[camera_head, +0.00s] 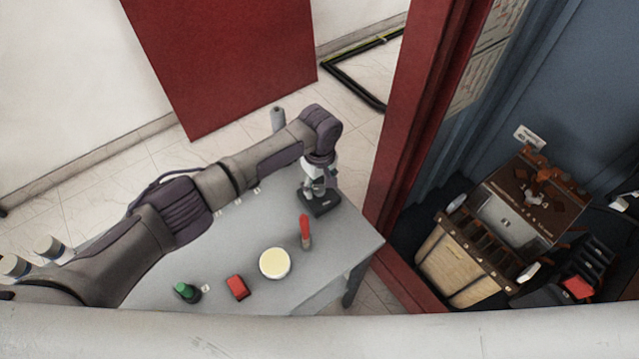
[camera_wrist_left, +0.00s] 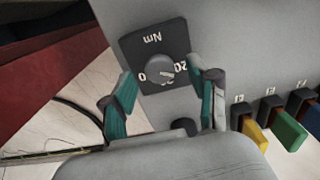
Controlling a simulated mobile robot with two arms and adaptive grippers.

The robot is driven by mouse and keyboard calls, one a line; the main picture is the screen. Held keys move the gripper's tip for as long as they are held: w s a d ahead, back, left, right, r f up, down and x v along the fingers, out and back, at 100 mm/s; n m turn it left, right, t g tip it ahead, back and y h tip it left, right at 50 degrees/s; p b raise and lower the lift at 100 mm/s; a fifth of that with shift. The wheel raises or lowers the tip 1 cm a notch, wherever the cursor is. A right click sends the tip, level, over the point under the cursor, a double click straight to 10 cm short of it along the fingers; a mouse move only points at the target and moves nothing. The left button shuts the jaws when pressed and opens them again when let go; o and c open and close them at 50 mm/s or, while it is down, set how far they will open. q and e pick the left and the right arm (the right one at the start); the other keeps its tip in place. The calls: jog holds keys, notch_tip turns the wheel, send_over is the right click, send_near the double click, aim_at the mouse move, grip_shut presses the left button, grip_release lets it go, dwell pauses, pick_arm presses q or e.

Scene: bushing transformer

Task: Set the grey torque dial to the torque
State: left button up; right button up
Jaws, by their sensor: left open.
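The grey torque dial (camera_wrist_left: 159,68) shows in the left wrist view as a round knob on a black plate (camera_wrist_left: 150,40) marked "Nm", with 0 and 20 beside the knob. The lettering appears upside down there. My left gripper (camera_wrist_left: 166,95) is open, with a green-padded finger on either side of the dial and a gap to the knob. In the head view my left gripper (camera_head: 318,186) points down at the far right part of the grey table (camera_head: 225,250); the dial cannot be made out there. My right gripper is not in view.
Yellow (camera_wrist_left: 256,137), green (camera_wrist_left: 290,132) and blue tabs stand right of the dial. On the table are a red-handled tool (camera_head: 305,230), a cream-topped round container (camera_head: 274,263), a red block (camera_head: 237,287) and a green-topped item (camera_head: 186,291). A red post (camera_head: 410,130) stands right.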

pick_arm(q)
jog(key=shift+f, duration=0.6)
grip_shut()
